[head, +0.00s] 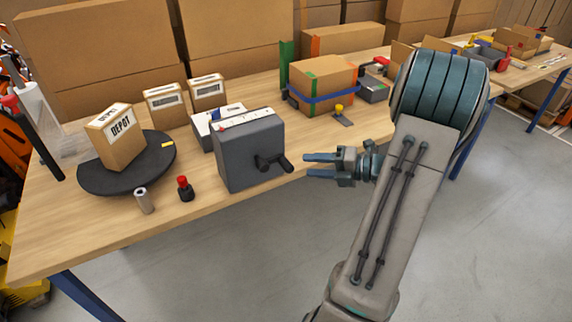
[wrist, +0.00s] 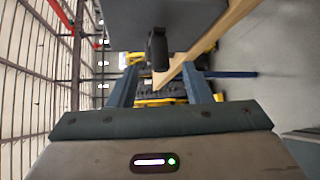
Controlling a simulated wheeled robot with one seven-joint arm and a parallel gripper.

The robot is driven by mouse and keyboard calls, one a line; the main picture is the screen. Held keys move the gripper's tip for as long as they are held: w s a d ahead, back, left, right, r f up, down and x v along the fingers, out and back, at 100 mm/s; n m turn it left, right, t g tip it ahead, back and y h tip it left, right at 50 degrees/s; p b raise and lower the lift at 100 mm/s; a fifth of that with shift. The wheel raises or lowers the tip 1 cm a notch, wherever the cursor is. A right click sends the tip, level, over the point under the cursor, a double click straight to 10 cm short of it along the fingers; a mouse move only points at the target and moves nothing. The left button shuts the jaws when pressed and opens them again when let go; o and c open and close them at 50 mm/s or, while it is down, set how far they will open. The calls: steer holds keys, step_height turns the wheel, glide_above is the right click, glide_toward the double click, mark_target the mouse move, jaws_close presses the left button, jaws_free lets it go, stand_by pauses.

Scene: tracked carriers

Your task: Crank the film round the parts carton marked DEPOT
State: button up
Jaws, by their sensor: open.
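The DEPOT carton (head: 124,153) stands on a dark round turntable (head: 150,173) at the left of the bench. A clear, film-like sheet or roll (head: 42,112) stands upright behind it at the left; I see no film on the carton's visible faces. A grey box (head: 237,158) at the front edge carries a black crank handle (head: 277,163) on its right side. My gripper (head: 306,167) is open and empty, a little right of the crank, fingers pointing towards it. In the wrist view the crank handle (wrist: 158,48) appears ahead, between the finger lines.
A small grey cylinder (head: 144,201) and a red-topped black knob (head: 185,189) stand before the turntable. Two small labelled cartons (head: 165,105) and a blue-strapped carton (head: 322,82) stand behind. A yellow-topped piece (head: 340,112) lies right of the grey box. Open floor (head: 235,275) lies in front.

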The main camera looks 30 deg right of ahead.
mark_target(286, 164)
steer(key=x, duration=0.8)
steer(key=shift+c, duration=0.4)
steer(key=c, duration=0.9)
